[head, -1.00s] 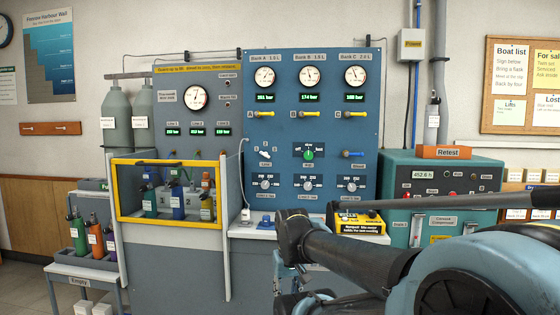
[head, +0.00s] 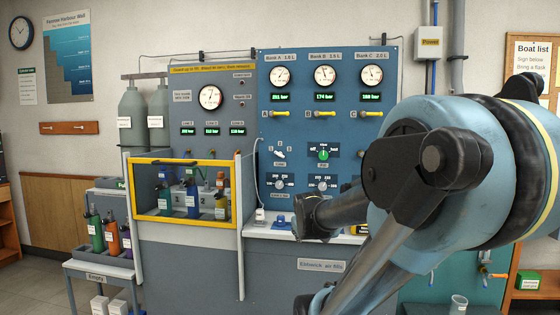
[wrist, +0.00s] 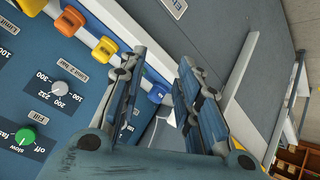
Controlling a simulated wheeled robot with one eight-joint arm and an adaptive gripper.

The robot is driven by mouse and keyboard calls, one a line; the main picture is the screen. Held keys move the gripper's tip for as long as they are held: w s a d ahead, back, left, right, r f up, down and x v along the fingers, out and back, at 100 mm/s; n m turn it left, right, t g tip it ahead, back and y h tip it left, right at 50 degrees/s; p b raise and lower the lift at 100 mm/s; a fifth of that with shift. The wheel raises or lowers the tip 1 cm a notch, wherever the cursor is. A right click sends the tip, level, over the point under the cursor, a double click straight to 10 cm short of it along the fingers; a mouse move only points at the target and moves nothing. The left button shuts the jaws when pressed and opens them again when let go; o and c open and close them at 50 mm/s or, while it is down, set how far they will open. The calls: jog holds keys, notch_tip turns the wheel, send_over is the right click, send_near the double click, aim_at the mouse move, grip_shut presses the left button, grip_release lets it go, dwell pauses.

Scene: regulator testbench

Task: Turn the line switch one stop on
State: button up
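The line switch (head: 279,153) is a small white pointer knob on the blue panel, among the numbers 1, 2 and 3, left of the green fill knob (head: 323,154). Its pointer leans to the upper left in the head view. I cannot make out the line switch in the wrist view. My gripper (wrist: 163,58) shows there with its two fingers apart and nothing between them. The green fill knob (wrist: 25,138) and a white limit dial (wrist: 60,88) lie to its left, apart from the fingers. In the head view my arm hides the gripper's fingertips.
A yellow-framed cage (head: 185,219) holding bottles stands left of the panel. Yellow bank levers (head: 279,114) sit above the switch. In the wrist view, a yellow handle (wrist: 105,50) and a blue handle (wrist: 157,92) are near the fingers. A bench ledge (head: 262,232) juts out below the panel.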

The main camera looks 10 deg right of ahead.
jog(key=w+r+n+t, duration=0.4)
jog(key=w+r+t, duration=0.2)
jog(key=w+r, duration=0.65)
jog(key=n+t+y, duration=0.3)
jog(key=n+t, duration=0.2)
send_near(279, 155)
jog(key=x, duration=0.8)
jog(key=shift+w+d, duration=0.2)
jog(key=shift+w, duration=0.1)
grip_shut()
